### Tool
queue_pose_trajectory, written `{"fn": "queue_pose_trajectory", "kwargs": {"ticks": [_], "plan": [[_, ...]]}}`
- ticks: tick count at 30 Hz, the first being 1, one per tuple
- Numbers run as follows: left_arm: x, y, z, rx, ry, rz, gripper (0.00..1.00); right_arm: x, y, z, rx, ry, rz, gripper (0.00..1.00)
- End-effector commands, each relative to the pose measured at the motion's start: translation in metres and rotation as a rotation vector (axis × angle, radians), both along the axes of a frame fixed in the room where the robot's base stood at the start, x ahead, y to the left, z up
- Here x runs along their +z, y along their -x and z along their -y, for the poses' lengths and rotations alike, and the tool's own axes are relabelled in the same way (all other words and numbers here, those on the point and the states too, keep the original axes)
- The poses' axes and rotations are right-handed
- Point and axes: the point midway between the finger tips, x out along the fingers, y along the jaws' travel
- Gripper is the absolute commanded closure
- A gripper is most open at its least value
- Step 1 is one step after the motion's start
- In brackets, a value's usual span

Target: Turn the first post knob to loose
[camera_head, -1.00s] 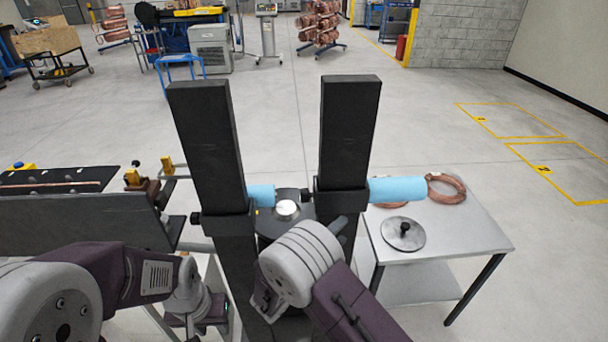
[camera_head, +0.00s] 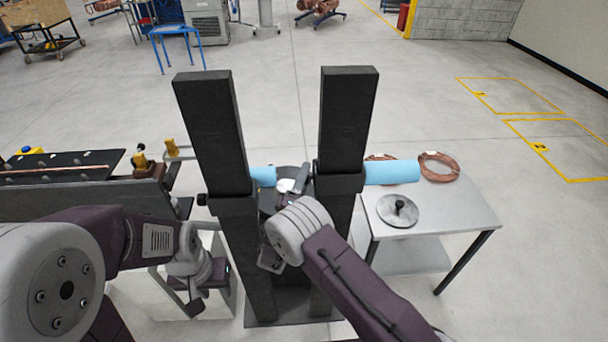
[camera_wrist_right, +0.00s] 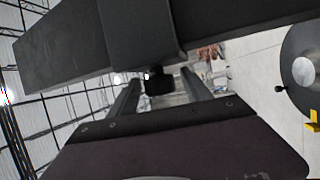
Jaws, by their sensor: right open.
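Two dark upright posts stand in the middle of the head view, the left post (camera_head: 215,130) and the right post (camera_head: 347,120). Each has a sliding collar; a small black knob (camera_head: 202,199) sticks out left from the left post's collar. My right gripper (camera_head: 301,180) is beside the right post's collar. In the right wrist view, a black knob (camera_wrist_right: 158,83) under a dark collar (camera_wrist_right: 140,35) sits between the open fingers (camera_wrist_right: 162,90), apparently apart from them. My left gripper (camera_head: 190,303) hangs low left of the posts; its fingers are unclear.
A light blue roller (camera_head: 392,172) projects right of the right post, and a blue piece (camera_head: 262,176) shows between the posts. A metal table (camera_head: 455,212) on the right bears copper coils (camera_head: 438,167) and a lidded disc (camera_head: 397,210). A dark bench (camera_head: 80,195) is at left.

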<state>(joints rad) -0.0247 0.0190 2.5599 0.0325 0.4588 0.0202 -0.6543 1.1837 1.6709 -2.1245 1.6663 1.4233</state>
Motion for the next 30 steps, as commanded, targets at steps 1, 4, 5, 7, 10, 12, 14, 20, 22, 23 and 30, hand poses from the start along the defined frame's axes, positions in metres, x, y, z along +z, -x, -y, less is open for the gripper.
{"fn": "queue_pose_trajectory", "kwargs": {"ticks": [1, 4, 5, 7, 10, 12, 14, 20, 22, 23, 30], "plan": [[0.0, 0.0, 0.0, 0.0, 0.0, 0.0, 0.64, 0.0, 0.0, 0.0, 0.0, 0.0, 0.0, 0.43], [-0.001, 0.0, 0.0, 0.0, 0.0, 0.0, 0.64, -0.001, 0.0, 0.0, 0.0, 0.001, 0.0, 0.43], [-0.001, 0.0, 0.0, 0.0, 0.0, 0.0, 0.64, -0.001, 0.0, 0.0, 0.0, 0.001, 0.0, 0.43], [-0.001, 0.0, 0.0, 0.0, 0.0, 0.0, 0.64, -0.001, 0.0, 0.0, 0.0, 0.001, 0.0, 0.6], [-0.001, 0.0, 0.0, 0.0, 0.0, 0.0, 0.64, -0.001, 0.0, 0.0, 0.0, 0.001, -0.001, 0.88], [-0.001, 0.0, 0.0, 0.0, 0.0, 0.0, 0.64, -0.001, 0.0, 0.0, 0.0, 0.001, -0.001, 1.0], [-0.001, 0.0, 0.0, 0.0, 0.0, 0.0, 0.64, -0.001, 0.0, 0.0, 0.0, 0.001, -0.001, 1.0], [0.003, 0.0, 0.0, 0.0, 0.0, 0.0, 0.64, 0.001, 0.0, 0.0, 0.001, 0.001, -0.035, 1.0], [0.005, 0.0, 0.0, 0.0, 0.0, 0.0, 0.64, 0.002, 0.0, -0.001, 0.001, 0.0, -0.065, 1.0], [0.006, 0.0, 0.0, 0.0, 0.0, 0.0, 0.64, 0.002, 0.0, -0.001, 0.002, 0.0, -0.081, 1.0], [0.013, 0.0, 0.0, 0.0, 0.0, 0.0, 0.64, 0.002, 0.001, -0.001, 0.003, -0.001, -0.253, 1.0]]}}
